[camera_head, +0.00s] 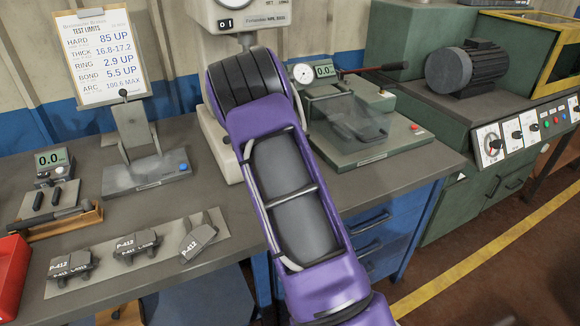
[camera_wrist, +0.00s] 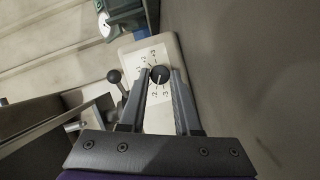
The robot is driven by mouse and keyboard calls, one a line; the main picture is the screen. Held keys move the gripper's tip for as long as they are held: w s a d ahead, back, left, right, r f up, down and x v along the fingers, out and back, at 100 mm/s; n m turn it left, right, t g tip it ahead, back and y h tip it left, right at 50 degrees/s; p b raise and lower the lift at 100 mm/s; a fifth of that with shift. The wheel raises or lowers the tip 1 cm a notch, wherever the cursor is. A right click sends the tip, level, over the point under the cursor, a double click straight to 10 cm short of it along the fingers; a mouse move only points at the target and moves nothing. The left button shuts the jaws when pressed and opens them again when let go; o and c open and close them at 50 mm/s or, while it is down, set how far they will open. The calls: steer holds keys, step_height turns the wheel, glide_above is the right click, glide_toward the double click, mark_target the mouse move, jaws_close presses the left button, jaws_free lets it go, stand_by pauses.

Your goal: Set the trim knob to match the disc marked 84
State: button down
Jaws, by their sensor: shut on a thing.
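The black trim knob (camera_wrist: 160,75) stands on a pale panel (camera_wrist: 168,116) with a printed scale around it in the wrist view. The two fingers of my gripper (camera_wrist: 161,78) lie on either side of the knob, shut on it. In the head view my purple arm hides the gripper and knob. A cream tester (camera_head: 236,14) shows behind the arm. I cannot make out a disc marked 84 in either view.
A ball-ended lever (camera_wrist: 114,77) stands close left of the knob. On the grey bench (camera_head: 225,262) are brake shoes (camera_head: 137,246) on a plate, a stand (camera_head: 146,172), a gauge (camera_head: 55,165) and a clear-covered fixture (camera_head: 350,118). A limits sheet (camera_head: 100,55) hangs on the wall.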

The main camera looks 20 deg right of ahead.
steer(key=shift+w+r, duration=0.1)
stand_by(0.3)
steer(key=c, duration=0.6)
jaws_free()
steer(key=p+v, duration=0.2)
steer(key=v, duration=0.9)
steer(key=shift+s+a+r, duration=0.15)
steer(key=shift+s, duration=0.15)
steer(key=p+v, duration=0.2)
steer(key=p, duration=0.4)
steer(key=shift+s+a+r, duration=0.1)
steer(key=shift+s, duration=0.3)
steer(key=shift+p+v, duration=1.15)
steer(key=shift+v, duration=0.35)
steer(key=shift+f, duration=0.3)
